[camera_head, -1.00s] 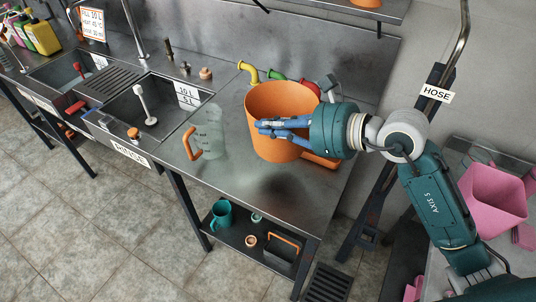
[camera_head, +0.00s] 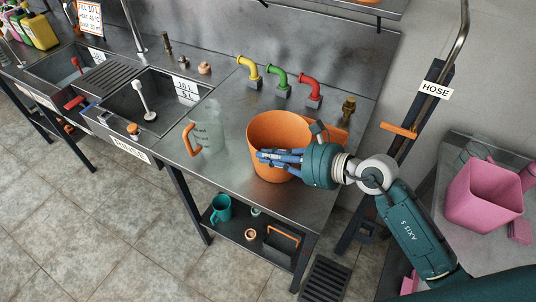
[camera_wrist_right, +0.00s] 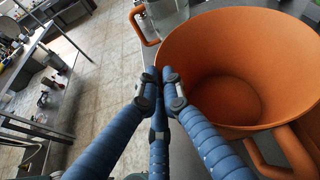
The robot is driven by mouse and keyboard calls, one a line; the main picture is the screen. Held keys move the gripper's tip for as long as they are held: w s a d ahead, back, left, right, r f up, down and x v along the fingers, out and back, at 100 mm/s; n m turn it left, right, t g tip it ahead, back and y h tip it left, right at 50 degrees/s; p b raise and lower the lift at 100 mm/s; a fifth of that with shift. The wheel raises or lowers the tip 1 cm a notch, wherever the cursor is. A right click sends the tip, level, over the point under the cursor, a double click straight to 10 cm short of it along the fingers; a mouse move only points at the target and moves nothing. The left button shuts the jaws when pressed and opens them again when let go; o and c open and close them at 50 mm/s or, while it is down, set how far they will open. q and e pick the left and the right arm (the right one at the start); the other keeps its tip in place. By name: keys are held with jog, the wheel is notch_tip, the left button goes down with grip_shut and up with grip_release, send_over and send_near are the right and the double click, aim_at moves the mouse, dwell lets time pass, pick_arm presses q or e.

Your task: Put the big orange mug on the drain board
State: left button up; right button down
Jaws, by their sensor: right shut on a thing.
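The big orange mug (camera_head: 262,134) is upright at the right end of the metal counter, near its front edge. Its handle points to the back right. My right gripper (camera_head: 268,158) is shut on the mug at its front side. In the right wrist view, the blue fingers (camera_wrist_right: 158,95) lie by the wall of the mug (camera_wrist_right: 235,75). I cannot tell whether its base touches the counter. A ribbed metal drain board (camera_head: 108,76) lies between the two sinks at left. My left gripper is not in view.
A clear jug with an orange handle (camera_head: 207,130) stands left of the mug. The near sink (camera_head: 165,108) holds a white plunger-like tool. Yellow, green and red pipes (camera_head: 279,82) rise behind. A hose rack (camera_head: 400,150) and pink bin (camera_head: 482,195) are at right.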

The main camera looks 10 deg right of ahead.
jog(key=c, duration=1.9)
grip_release()
jog(key=shift+b+v, duration=1.8)
jog(key=shift+v, duration=4.25)
jog(key=shift+a+r, duration=0.1)
